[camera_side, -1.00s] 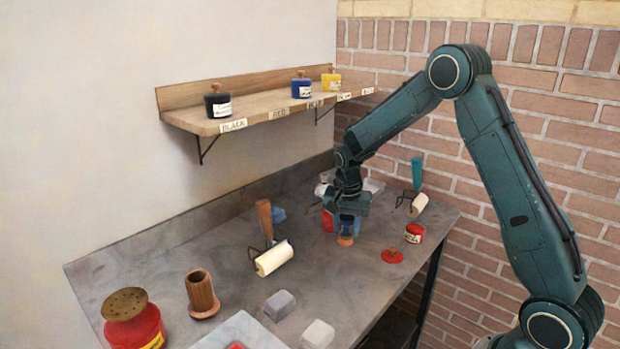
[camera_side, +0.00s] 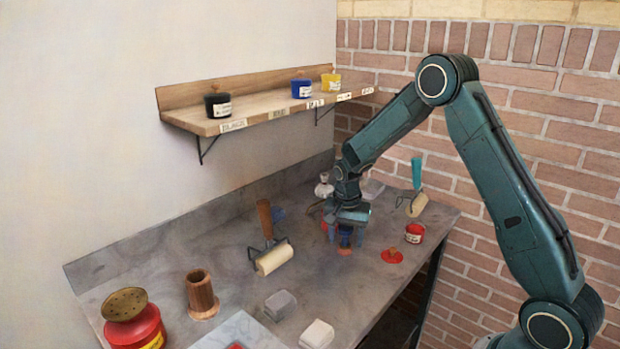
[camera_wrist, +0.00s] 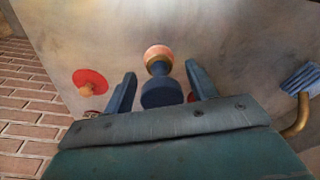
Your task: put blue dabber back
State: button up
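The blue dabber (camera_wrist: 159,92) is on the grey bench, with a dark blue body and a round pinkish-orange end; whether it stands or lies is unclear. Its orange end shows below my gripper (camera_side: 346,240) in the side view, where the fingers hide most of it. In the wrist view my gripper (camera_wrist: 160,80) is open, one finger on each side of the dabber, with narrow gaps. The wooden shelf (camera_side: 262,108) on the wall has label cards along its front edge. A blue ink jar (camera_side: 301,89) stands on it between a black jar (camera_side: 218,106) and a yellow jar (camera_side: 331,83).
A red disc with a knob (camera_side: 392,256) and a red jar (camera_side: 414,233) are right of my gripper. A roller (camera_side: 273,259) lies to the left, and another roller (camera_side: 418,206) behind. A wooden cup (camera_side: 201,294), red can (camera_side: 134,328) and grey blocks (camera_side: 280,304) occupy the front.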

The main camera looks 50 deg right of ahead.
jog(key=r, duration=0.7)
jog(key=a+r, duration=0.1)
jog(key=r, duration=0.3)
jog(key=shift+s+a, duration=0.1)
jog(key=shift+s, duration=0.1)
jog(key=shift+s+a+r, duration=0.1)
jog(key=shift+r, duration=0.5)
jog(key=s+a+r+n+t, duration=0.3)
jog(key=s+a+r+n, duration=0.4)
jog(key=s+r, duration=0.5)
jog(key=s+a+n+t, duration=0.1)
jog(key=s+a+n, duration=0.2)
jog(key=s, duration=0.4)
jog(key=s+a+n+t+y, duration=0.1)
jog(key=s+a+n, duration=0.1)
jog(key=s, duration=0.6)
jog(key=shift+a+f+n, duration=0.25)
jog(key=shift+a+n, duration=0.15)
jog(key=shift+n, duration=0.2)
